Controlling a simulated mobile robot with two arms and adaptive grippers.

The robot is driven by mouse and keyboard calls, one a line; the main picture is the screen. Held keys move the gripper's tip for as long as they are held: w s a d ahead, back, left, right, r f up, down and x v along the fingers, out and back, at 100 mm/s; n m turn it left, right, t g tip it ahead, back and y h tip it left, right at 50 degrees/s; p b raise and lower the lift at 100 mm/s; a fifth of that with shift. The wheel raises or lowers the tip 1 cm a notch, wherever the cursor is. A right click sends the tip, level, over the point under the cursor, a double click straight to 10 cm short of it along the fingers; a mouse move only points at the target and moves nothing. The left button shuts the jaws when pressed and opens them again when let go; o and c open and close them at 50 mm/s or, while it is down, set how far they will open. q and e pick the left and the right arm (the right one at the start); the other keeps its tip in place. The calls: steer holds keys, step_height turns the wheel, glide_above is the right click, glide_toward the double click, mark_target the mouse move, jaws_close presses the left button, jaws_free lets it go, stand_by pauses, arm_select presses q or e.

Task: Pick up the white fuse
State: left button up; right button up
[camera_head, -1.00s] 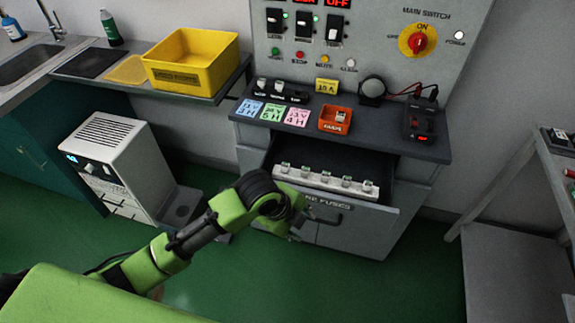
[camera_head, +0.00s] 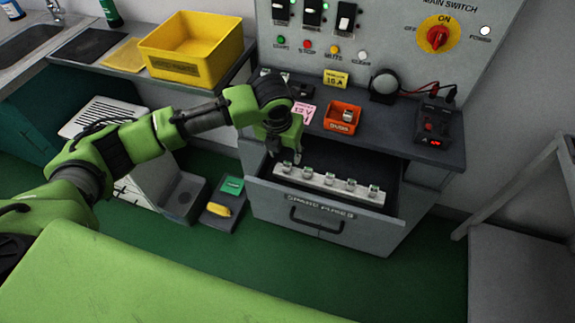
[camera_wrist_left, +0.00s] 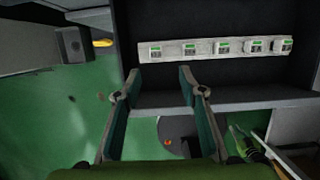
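Several small white fuses with green marks sit in a row on a white strip (camera_head: 330,184) inside the open drawer (camera_head: 325,207) labelled for spare fuses. The leftmost fuse (camera_head: 287,167) is nearest my left gripper (camera_head: 284,154), which hangs above the drawer's left end, pointing down. In the left wrist view the gripper (camera_wrist_left: 157,75) has its two fingers apart with nothing between them. The leftmost fuse there (camera_wrist_left: 155,51) lies just beyond the fingertips, and the row runs to the right. My right gripper is in neither current view.
An orange bin (camera_head: 342,117) with a small item stands on the counter above the drawer, beside a pink note (camera_head: 303,113). A yellow crate (camera_head: 192,50) is at the back left. A yellow object (camera_head: 219,210) lies low, left of the drawer. A grey table (camera_head: 520,260) stands at right.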

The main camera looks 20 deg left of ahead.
arm_select(q)
glide_above(286, 166)
steer(key=s, duration=0.2)
steer(key=x, duration=0.3)
steer(key=s+x, duration=0.1)
steer(key=x, duration=0.1)
steer(key=shift+d+f, duration=0.15)
steer(key=shift+d, duration=0.2)
steer(key=shift+w+a+f+p, duration=0.15)
steer(key=shift+f+p, duration=0.25)
steer(key=shift+f, duration=0.05)
steer(key=shift+a+p+x, duration=0.1)
steer(key=shift+p+x, duration=0.1)
steer(key=shift+x, duration=0.9)
steer(key=shift+a+p+x, duration=0.15)
steer(key=shift+x, duration=0.9)
steer(key=c, duration=1)
